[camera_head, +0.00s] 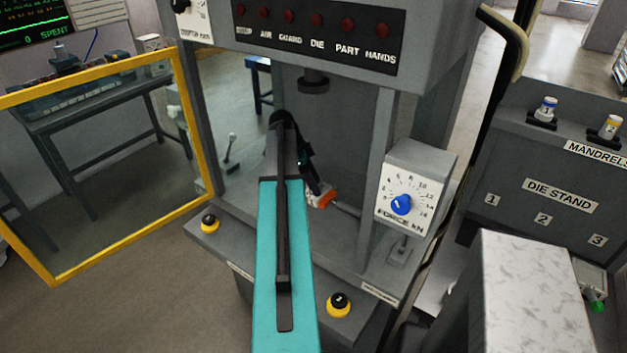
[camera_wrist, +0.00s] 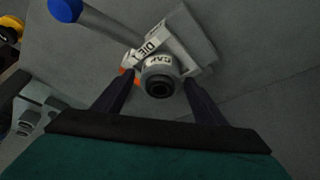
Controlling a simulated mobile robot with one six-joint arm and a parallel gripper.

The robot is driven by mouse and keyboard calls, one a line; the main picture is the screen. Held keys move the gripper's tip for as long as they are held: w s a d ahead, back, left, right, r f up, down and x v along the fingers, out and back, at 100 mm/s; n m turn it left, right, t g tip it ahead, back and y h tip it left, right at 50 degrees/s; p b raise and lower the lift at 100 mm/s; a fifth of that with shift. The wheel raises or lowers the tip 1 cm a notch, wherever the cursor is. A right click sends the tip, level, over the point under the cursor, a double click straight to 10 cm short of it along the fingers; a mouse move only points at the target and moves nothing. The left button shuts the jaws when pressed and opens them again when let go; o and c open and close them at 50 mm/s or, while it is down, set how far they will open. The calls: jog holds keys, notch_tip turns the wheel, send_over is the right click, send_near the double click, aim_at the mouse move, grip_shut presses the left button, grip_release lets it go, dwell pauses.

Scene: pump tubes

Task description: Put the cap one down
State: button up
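The cap (camera_wrist: 160,80) is a small light ring marked CAP with a dark round end, seen in the wrist view. My gripper (camera_wrist: 160,85) has a dark finger on either side of it, and the tips close in on the ring. Beyond the cap is a pale block marked DIE (camera_wrist: 150,48) with an orange part (camera_wrist: 128,76) at its side. In the head view my gripper (camera_head: 306,172) is inside the press, above and beside a white and orange piece (camera_head: 322,198). My arm hides the cap there.
The press ram (camera_head: 313,80) hangs above my gripper. A force dial box (camera_head: 411,190) stands at the right, and a yellow-framed guard (camera_head: 120,243) at the left. The die stand (camera_head: 560,195) is at the far right with mandrels on top.

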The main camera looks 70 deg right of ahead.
jog(key=shift+r, duration=0.2)
jog(key=b+v, duration=0.3)
jog(key=v, duration=0.9)
jog(key=shift+b, duration=0.3)
dwell(0.7)
